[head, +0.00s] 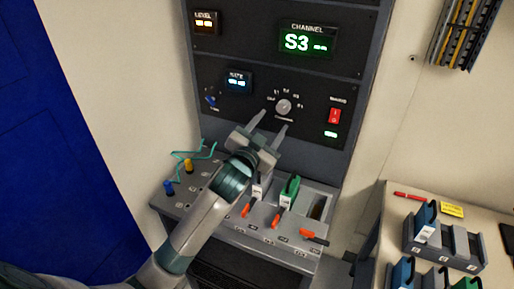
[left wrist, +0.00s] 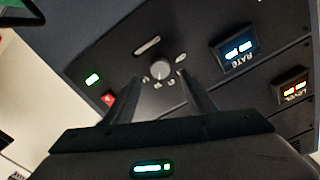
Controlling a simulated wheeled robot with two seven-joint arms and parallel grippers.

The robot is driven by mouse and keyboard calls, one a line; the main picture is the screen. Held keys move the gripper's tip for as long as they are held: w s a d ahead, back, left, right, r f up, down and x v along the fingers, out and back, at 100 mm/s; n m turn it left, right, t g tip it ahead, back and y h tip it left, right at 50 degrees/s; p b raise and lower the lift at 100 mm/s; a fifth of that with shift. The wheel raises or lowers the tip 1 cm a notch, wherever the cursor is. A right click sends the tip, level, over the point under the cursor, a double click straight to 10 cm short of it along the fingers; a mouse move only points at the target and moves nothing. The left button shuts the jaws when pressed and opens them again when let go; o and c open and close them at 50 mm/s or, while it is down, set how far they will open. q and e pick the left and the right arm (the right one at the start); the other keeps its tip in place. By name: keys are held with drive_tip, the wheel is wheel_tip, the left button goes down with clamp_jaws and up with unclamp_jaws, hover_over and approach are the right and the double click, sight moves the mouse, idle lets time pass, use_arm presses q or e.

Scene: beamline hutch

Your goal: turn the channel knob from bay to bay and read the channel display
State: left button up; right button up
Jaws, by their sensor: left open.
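The channel knob (head: 284,106) is a round grey knob on the dark panel, with small position labels around it. It also shows in the left wrist view (left wrist: 160,70). The channel display (head: 297,42) above it reads "S3" in green, with a smaller green mark beside it. My left gripper (head: 272,122) is open, its fingertips just below and left of the knob in the head view. In the left wrist view the two fingers stand apart on either side, with the knob between and slightly beyond their tips. I cannot tell whether they touch it. My right gripper is not in view.
A red rocker switch (head: 334,116) is right of the knob; a lit rate display (head: 237,81) is left. Below, a sloped console holds a green module (head: 290,190), several orange-red levers and a teal cable (head: 195,153). A side table at right carries a grey rack (head: 470,262).

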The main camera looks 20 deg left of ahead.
use_arm(q)
drive_tip(key=s+b, duration=0.2)
drive_tip(key=s, duration=0.7)
drive_tip(key=shift+a, duration=0.15)
drive_tip(key=shift+s, duration=0.1)
